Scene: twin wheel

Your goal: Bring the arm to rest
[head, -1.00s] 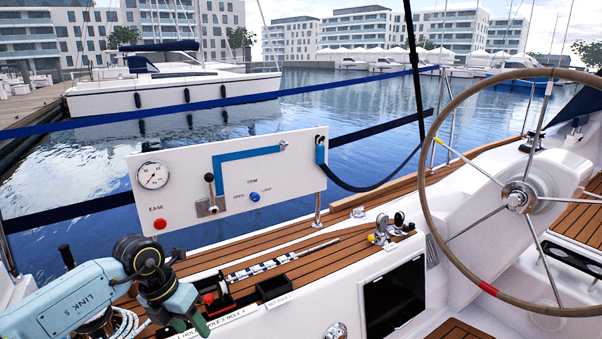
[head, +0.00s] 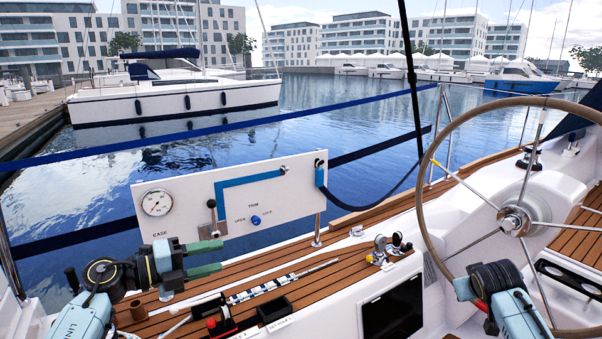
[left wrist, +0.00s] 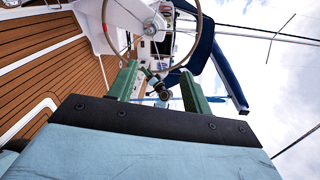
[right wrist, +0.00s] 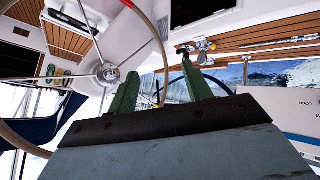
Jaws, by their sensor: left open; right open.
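My left gripper (head: 212,258) is in the lower left of the head view. Its two green fingers are apart and point right, in front of the lower part of the white panel (head: 290,205). Nothing is between them; they also show apart in the left wrist view (left wrist: 160,72). My right arm (head: 505,300) shows at the lower right, in front of the wheel's lower rim. Its fingers are hidden in the head view. In the right wrist view my right gripper (right wrist: 160,75) is open and empty.
The steering wheel (head: 428,185) stands on the right. The panel carries a gauge (head: 157,203), a lever (head: 212,215) and a blue knob (head: 255,220). A striped rod (head: 265,288), a black box (head: 274,309) and small metal fittings (head: 380,248) are on the teak deck.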

